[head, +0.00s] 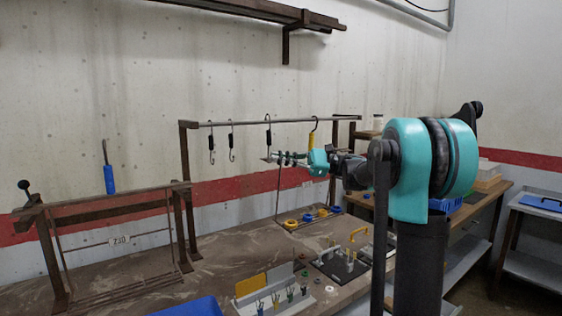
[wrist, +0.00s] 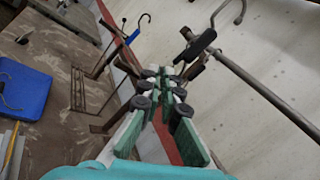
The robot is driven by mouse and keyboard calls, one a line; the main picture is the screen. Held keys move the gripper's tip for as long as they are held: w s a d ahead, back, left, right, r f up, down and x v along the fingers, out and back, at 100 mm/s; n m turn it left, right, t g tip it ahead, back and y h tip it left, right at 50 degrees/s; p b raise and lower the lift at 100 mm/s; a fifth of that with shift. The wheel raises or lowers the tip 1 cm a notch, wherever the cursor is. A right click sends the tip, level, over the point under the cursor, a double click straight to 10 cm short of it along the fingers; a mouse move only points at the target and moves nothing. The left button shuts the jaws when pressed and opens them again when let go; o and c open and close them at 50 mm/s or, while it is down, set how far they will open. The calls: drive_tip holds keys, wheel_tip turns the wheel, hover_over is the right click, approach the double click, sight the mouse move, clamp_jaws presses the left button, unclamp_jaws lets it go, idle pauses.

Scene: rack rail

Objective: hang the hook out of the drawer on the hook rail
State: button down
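The hook rail (head: 245,122) is a thin grey bar between brown posts; in the wrist view the rail (wrist: 265,90) runs in from the right. My gripper (head: 271,159) points left, below the rail. In the wrist view its fingertips (wrist: 180,76) are close together at a dark hook. This hook (head: 268,136) has a black sleeve (wrist: 198,45) and a bare metal curve above it. It looks upright in the head view, its curve at rail height. Whether it bears on the rail is unclear. The drawer is not identifiable.
Two dark hooks (head: 211,142) (head: 231,140) hang to the left and a yellow-sleeved hook (head: 313,137) to the right, close to my gripper. A blue-handled hook (head: 108,170) is at a lower rack (head: 105,205). Pegboards and small parts cover the bench front.

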drive_tip(key=w+a+f, duration=0.1)
drive_tip(key=w+a, duration=0.6)
drive_tip(key=w, duration=0.4)
drive_tip(key=shift+a+f, duration=0.2)
drive_tip(key=shift+a, duration=0.1)
idle(2.0)
drive_tip(key=shift+w, duration=0.1)
drive_tip(key=c, duration=1.6)
unclamp_jaws()
drive_tip(key=shift+c, duration=0.2)
drive_tip(key=shift+d, duration=0.1)
